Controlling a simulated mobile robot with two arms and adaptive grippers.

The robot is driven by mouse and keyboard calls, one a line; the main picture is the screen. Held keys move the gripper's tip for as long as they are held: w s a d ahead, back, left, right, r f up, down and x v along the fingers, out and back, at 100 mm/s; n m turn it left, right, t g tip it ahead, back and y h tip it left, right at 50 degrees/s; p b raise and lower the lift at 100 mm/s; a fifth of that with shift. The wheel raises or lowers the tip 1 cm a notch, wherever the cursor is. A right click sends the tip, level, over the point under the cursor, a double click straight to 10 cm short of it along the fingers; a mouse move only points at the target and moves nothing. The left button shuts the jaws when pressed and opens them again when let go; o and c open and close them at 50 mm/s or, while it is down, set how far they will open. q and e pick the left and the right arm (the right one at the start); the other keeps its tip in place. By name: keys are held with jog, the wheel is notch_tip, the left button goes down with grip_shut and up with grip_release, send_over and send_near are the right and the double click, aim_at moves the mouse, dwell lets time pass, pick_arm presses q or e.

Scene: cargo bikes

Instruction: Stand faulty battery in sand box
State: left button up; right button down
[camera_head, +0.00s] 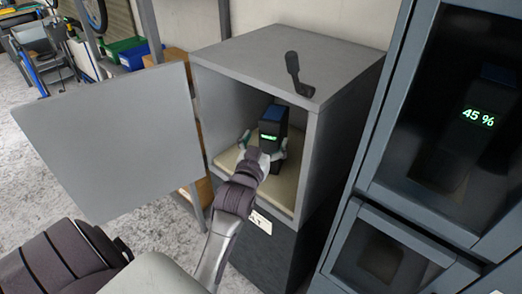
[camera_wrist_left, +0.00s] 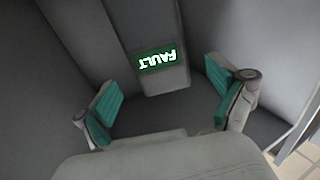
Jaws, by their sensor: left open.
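The faulty battery (camera_head: 272,124) is a black upright block with a green-lit label. It stands inside the grey sand box (camera_head: 345,58), on the pale sand floor (camera_head: 283,192). In the left wrist view the battery (camera_wrist_left: 152,32) shows a green "FAULT" display. My left gripper (camera_head: 262,150) reaches into the box in front of the battery. Its teal-padded fingers are spread wide in the left wrist view (camera_wrist_left: 168,108), with nothing gripped between them. The battery's lower part is partly hidden behind the gripper in the head view. My right gripper is not in view.
The box's grey door (camera_head: 110,140) hangs open to the left. A dark cabinet (camera_head: 400,215) at right holds another battery reading "45 %" (camera_head: 478,118). Shelving and bikes are behind left.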

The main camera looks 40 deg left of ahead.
pick_arm(q)
jog(key=v, duration=0.5)
dwell(0.4)
